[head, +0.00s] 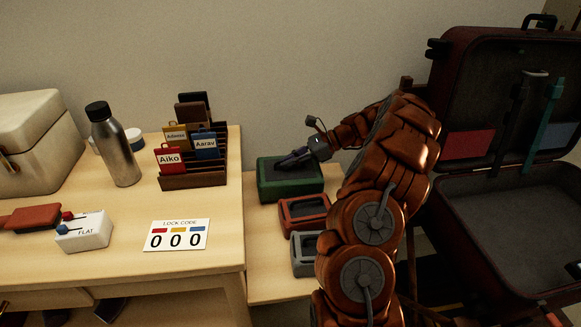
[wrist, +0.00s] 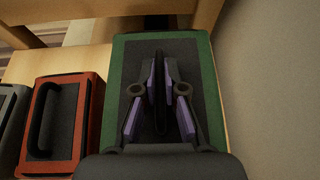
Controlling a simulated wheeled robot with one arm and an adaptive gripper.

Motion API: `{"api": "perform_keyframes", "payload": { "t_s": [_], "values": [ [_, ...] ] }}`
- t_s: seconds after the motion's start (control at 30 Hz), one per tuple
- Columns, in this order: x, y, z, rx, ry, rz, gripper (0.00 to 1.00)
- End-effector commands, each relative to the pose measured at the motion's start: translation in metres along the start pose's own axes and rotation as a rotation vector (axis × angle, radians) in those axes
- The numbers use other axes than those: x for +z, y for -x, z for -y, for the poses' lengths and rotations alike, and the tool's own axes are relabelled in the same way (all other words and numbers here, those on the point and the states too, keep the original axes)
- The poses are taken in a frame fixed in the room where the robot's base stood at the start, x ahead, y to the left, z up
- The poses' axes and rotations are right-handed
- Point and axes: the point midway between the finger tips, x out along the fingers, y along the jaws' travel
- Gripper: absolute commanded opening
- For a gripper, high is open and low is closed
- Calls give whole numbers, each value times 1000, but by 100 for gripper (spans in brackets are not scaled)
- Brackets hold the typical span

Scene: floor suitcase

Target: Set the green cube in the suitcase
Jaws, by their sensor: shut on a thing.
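The green cube (head: 290,189) is a green box with a dark top, standing on the lower wooden shelf beside the table. It also shows in the wrist view (wrist: 207,75). My gripper (head: 290,160) is over its top; in the wrist view its fingers (wrist: 160,88) are shut on the dark upright handle in the middle of the top. The fingers hide part of the handle. The dark red suitcase (head: 520,232) lies open at the right, its lid raised at the back and the visible part of its base empty. My arm hides its left side.
A red box (head: 304,216) and a grey box (head: 305,256) stand in front of the green cube. The table (head: 120,213) at left bears a bottle (head: 113,148), a tag rack (head: 193,180) and a lock code card (head: 176,235). A wall is close behind.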

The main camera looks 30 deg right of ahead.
Motion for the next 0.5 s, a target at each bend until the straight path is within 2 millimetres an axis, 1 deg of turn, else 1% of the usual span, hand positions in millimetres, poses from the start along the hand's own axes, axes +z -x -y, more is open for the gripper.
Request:
{"api": "perform_keyframes", "payload": {
  "t_s": [0.03, 0.1, 0.3, 0.33, 0.5],
  "values": [
    [-7, -3, 0, 0, -1, 2, 0],
    [-12, -6, 0, 0, -1, 2, 0],
    [-12, -6, 0, -1, 1, 1, 0],
    [-13, -6, 0, 0, 0, 0, 11],
    [-13, -6, 0, 0, 0, 0, 28]
  ]
}}
